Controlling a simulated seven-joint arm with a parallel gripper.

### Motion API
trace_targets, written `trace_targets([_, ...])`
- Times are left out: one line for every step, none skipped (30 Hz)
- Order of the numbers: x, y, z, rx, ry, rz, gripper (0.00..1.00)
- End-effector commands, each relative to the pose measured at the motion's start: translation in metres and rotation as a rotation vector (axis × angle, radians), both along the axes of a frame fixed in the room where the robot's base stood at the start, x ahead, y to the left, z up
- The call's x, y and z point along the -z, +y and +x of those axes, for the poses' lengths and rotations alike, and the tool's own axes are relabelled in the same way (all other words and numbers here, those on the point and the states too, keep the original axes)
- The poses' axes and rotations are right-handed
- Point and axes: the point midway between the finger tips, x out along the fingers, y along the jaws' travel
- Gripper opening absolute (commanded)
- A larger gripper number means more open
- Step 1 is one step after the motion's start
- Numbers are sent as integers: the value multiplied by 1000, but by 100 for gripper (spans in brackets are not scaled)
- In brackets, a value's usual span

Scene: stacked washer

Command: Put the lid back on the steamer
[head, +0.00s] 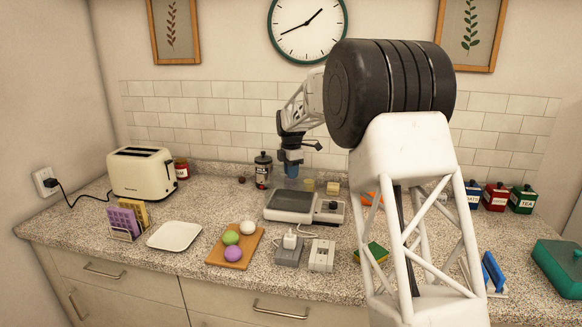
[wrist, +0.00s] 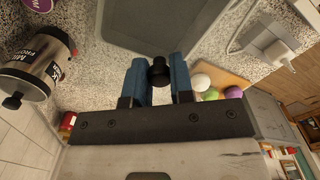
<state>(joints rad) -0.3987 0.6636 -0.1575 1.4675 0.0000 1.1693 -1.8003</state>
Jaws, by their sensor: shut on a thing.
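My gripper (head: 291,171) hangs over the back of a low grey and white appliance (head: 275,213), with its fingers pointing down. In the wrist view, the blue fingers of my gripper (wrist: 160,80) are shut on a small black knob (wrist: 159,72). I cannot make out how much of a lid goes with the knob. A flat grey panel (wrist: 165,25) lies beyond the fingertips; I cannot tell whether it is a lid or the appliance's top. A dark and silver labelled jar (head: 262,171) with a black-knobbed top stands close behind, left of my gripper; it also shows in the wrist view (wrist: 35,70).
A cutting board (head: 222,258) with coloured balls and a white plate (head: 175,236) lie front left. A toaster (head: 142,173) stands at left. Adapters (head: 321,257) sit in front of the appliance; a sponge (head: 371,252) lies to its right. My arm hides some counter at right.

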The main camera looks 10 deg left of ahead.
Motion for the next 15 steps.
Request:
trace_targets([4, 0, 0, 0, 0, 0, 0])
trace_targets([5, 0, 0, 0, -1, 1, 0])
trace_targets([8, 0, 0, 0, -1, 1, 0])
trace_targets([10, 0, 0, 0, -1, 1, 0])
trace_targets([11, 0, 0, 0, -1, 1, 0])
trace_targets([14, 0, 0, 0, -1, 1, 0])
trace_targets([15, 0, 0, 0, -1, 1, 0])
trace_targets([17, 0, 0, 0, -1, 1, 0])
trace_targets([19, 0, 0, 0, 0, 0, 0])
trace_targets([20, 0, 0, 0, 0, 0, 0])
trace_targets([21, 0, 0, 0, 0, 0, 0])
trace_targets([23, 0, 0, 0, -1, 1, 0])
trace_targets([23, 0, 0, 0, -1, 1, 0])
trace_targets([24, 0, 0, 0, -1, 1, 0])
trace_targets([25, 0, 0, 0, -1, 1, 0])
